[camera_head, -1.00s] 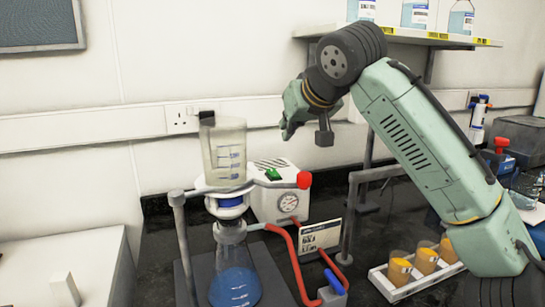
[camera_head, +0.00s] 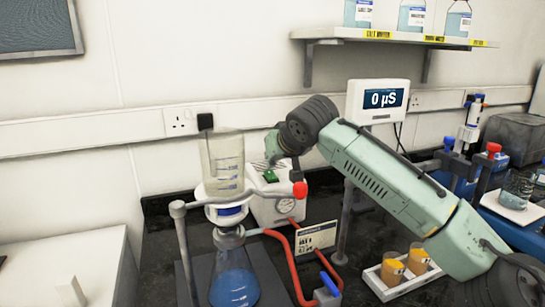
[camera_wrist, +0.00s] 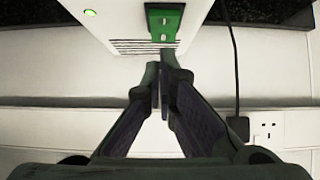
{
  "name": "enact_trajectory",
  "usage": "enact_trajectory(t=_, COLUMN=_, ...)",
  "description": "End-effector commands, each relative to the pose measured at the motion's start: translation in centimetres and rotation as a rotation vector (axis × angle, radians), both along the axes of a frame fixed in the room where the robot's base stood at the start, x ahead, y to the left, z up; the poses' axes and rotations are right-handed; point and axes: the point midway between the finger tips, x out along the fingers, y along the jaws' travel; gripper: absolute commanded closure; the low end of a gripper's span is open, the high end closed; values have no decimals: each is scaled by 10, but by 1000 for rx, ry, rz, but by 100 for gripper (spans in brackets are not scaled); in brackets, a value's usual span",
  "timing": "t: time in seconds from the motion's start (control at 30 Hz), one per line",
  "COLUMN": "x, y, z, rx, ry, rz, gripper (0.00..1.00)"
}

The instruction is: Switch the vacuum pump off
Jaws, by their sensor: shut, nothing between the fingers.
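In the wrist view the switch (camera_wrist: 164,22) sits in a green plate just beyond my fingertips, and a small green light (camera_wrist: 90,12) glows on the housing. My gripper (camera_wrist: 160,72) is shut and empty, pointing at the lower edge of the plate; I cannot tell if it touches. In the head view my gripper (camera_head: 274,152) is just above the pump, partly hidden by my wrist.
A filter funnel (camera_head: 223,160) on a flask (camera_head: 234,278) stands in front left of the pump, with a red hose (camera_head: 290,265). A tray of orange-filled beakers (camera_head: 385,292) is at front right. A meter display (camera_head: 378,100) and a bottle shelf (camera_head: 385,36) are behind.

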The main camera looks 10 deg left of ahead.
Motion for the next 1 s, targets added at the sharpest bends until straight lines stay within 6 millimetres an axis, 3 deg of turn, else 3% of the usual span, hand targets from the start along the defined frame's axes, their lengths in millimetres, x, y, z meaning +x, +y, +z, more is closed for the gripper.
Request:
enact_trajectory(t=0.2, x=1, y=1, z=-9, rx=1, ry=0, rz=-1, gripper=100)
enact_trajectory(t=1.0, x=0, y=7, z=-15, rx=-1, ry=-3, rz=3, gripper=100)
